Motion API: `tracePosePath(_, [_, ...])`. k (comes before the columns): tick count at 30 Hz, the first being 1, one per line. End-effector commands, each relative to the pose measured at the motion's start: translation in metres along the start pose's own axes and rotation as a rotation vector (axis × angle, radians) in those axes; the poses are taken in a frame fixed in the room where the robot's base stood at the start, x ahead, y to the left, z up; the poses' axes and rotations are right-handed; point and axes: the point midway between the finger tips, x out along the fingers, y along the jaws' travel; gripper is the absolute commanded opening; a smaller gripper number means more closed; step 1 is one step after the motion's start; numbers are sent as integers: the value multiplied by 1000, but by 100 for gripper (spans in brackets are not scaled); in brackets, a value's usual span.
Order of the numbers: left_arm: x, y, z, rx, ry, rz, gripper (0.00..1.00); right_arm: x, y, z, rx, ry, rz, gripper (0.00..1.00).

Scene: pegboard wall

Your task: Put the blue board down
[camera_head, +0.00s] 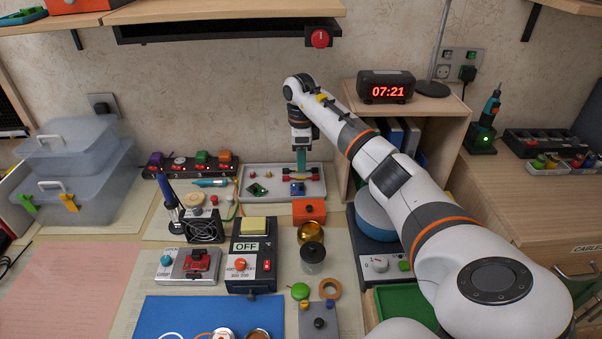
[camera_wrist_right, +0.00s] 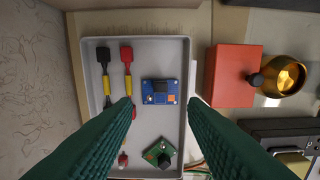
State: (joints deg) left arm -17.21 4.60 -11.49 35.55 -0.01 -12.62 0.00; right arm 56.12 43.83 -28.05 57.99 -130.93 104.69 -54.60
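The blue board (camera_head: 297,188) is a small blue circuit board lying in a light grey tray (camera_head: 258,172) at the back of the bench. In the right wrist view the blue board (camera_wrist_right: 160,92) lies flat on the tray floor, between and beyond the fingertips. My right gripper (camera_head: 301,172) points down over the tray, with green fingers. In the wrist view the right gripper (camera_wrist_right: 161,106) is open, its fingers apart on either side of the board and nothing held. My left gripper is not in view.
The tray also holds a green board (camera_wrist_right: 159,153) and red and black probes (camera_wrist_right: 126,80). An orange box (camera_head: 309,210) and a brass bowl (camera_head: 310,232) stand close in front of the tray. A wooden cabinet (camera_head: 455,105) stands right of it, and a shelf (camera_head: 225,10) hangs above.

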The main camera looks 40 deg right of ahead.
Motion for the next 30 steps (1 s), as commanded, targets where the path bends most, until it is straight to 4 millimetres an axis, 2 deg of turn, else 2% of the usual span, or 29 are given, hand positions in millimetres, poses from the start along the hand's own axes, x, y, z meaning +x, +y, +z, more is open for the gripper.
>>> tracePosePath(3, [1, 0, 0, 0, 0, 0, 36, -21, 0, 0, 1, 1, 3, 39])
tracePosePath(9, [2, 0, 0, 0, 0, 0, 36, -37, 0, 0, 0, 0, 0, 39])
tracePosePath(30, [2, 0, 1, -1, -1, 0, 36, -38, 0, 0, 0, 0, -1, 39])
